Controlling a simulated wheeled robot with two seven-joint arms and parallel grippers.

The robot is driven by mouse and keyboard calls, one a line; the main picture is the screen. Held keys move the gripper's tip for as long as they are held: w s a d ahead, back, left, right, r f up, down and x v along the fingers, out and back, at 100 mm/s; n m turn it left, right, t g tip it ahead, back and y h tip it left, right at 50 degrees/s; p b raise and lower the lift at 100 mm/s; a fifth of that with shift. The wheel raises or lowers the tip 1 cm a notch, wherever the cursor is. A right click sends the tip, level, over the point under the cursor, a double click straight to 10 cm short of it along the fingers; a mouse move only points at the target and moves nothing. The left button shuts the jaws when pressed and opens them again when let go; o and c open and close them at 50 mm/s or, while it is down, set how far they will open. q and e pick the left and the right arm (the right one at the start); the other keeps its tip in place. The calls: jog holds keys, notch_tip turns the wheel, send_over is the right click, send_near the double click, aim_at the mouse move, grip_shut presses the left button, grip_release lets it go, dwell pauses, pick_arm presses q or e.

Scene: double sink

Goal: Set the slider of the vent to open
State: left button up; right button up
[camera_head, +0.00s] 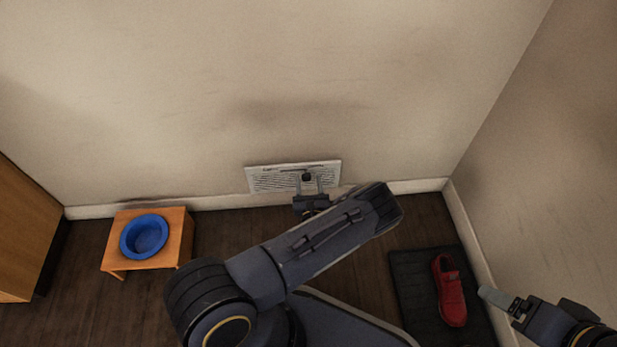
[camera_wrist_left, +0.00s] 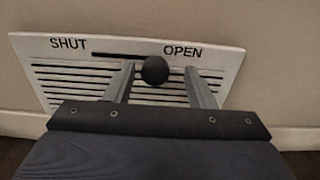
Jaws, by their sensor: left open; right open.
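The white vent (camera_head: 265,182) is set low in the wall, and it fills the upper part of the left wrist view (camera_wrist_left: 215,58). Its top is marked SHUT at the left and OPEN at the right, with a dark slot between them. The slider's round black knob (camera_wrist_left: 155,70) stands at the right end of the slot, beside the word OPEN; the knob also shows in the head view (camera_head: 307,177). My left gripper (camera_head: 311,183) is open at the vent, its fingers (camera_wrist_left: 160,82) on either side of the knob with gaps visible. My right gripper (camera_head: 497,300) is low at the right, away from the vent.
A red shoe (camera_head: 450,290) lies on a dark mat (camera_head: 408,275) at the right. A wooden cabinet (camera_head: 25,230) stands at the far left. A side wall closes off the right.

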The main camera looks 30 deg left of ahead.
pick_arm(q)
jog(key=p+v, duration=0.1)
jog(key=v, duration=0.4)
jog(key=shift+s+d, duration=0.2)
jog(key=shift+s, duration=0.05)
